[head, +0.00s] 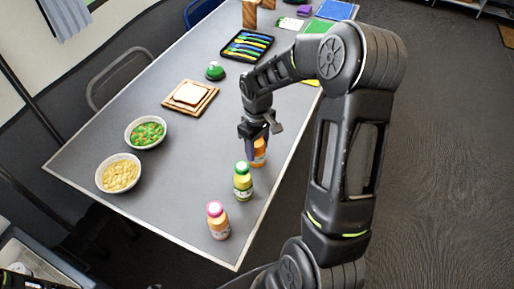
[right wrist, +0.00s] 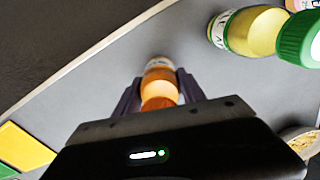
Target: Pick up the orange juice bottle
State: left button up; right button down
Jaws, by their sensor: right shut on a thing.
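The orange juice bottle (head: 259,155) is at the right edge side of the grey table, partly hidden by my right gripper (head: 257,143). In the right wrist view the orange bottle (right wrist: 161,88) is between the two fingers of my right gripper (right wrist: 160,92), which is shut on it. The bottle looks upright; I cannot tell whether its base touches the table. My left gripper is not in view.
A green-capped bottle (head: 243,186) stands close in front of the orange one, and a pink-capped bottle (head: 218,224) stands nearer. Two bowls, vegetables (head: 146,132) and yellow food (head: 119,174), are at left. A bread board (head: 209,107) lies behind. The table's (head: 190,178) middle is clear.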

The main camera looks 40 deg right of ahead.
notch_tip(320, 180, up, 10)
jog(key=shift+r, duration=0.1)
dwell(0.4)
dwell(0.5)
